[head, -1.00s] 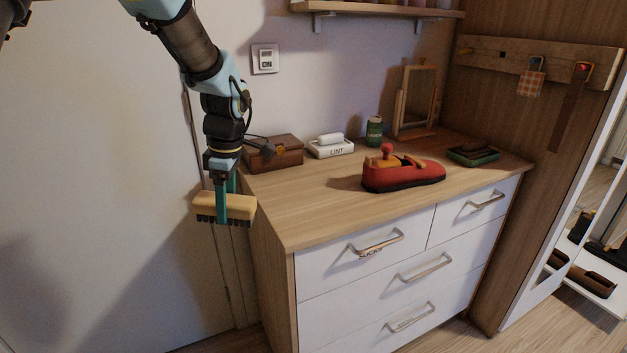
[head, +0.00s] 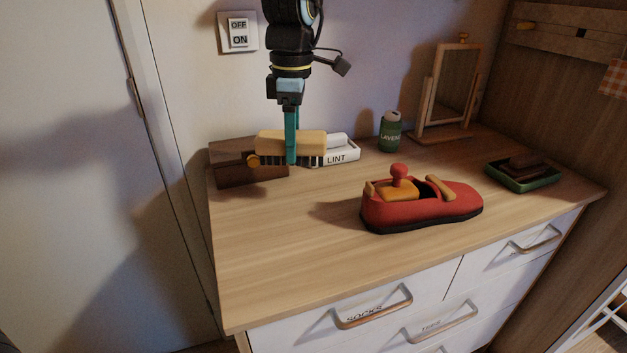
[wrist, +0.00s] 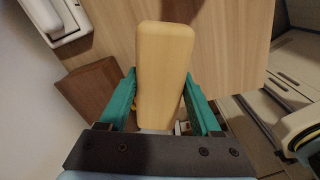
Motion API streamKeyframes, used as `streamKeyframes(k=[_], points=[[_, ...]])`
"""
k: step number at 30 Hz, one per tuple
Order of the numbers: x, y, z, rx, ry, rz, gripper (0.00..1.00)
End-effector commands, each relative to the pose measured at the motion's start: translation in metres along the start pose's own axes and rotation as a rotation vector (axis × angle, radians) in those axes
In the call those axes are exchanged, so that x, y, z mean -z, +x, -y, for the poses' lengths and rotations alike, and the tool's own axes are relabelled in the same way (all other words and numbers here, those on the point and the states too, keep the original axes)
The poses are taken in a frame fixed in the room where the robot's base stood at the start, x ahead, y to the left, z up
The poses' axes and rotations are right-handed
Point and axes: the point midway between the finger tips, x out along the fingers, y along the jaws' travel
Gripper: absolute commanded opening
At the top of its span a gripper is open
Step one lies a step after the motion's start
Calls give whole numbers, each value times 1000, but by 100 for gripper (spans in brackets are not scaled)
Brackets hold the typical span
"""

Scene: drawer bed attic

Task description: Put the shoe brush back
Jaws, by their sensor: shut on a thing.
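The shoe brush (head: 305,143) has a pale wooden back and dark bristles pointing down. My gripper (head: 291,160) is shut on it, with teal fingers on its two long sides. In the head view the brush shows in front of the white LINT box and the right end of the brown wooden box; I cannot tell its exact height above the dresser top. In the wrist view the brush (wrist: 163,70) lies between the two fingers (wrist: 160,100).
The brown box (head: 245,172) and LINT box (head: 343,157) stand at the back left of the dresser top (head: 290,230). A red shoe (head: 420,210), a green LAVENDER can (head: 389,135), a mirror (head: 452,85) and a green tray (head: 535,182) stand right. The front left is clear.

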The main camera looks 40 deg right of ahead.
Motion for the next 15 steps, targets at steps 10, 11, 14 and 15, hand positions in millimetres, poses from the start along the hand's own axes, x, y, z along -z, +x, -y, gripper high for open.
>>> streamKeyframes(k=[10,11,14,15], points=[[-1,47,1,5,0,2,20],[-1,52,1,4,0,3,20],[-1,61,0,2,1,3,20],[-1,64,0,2,1,3,20]])
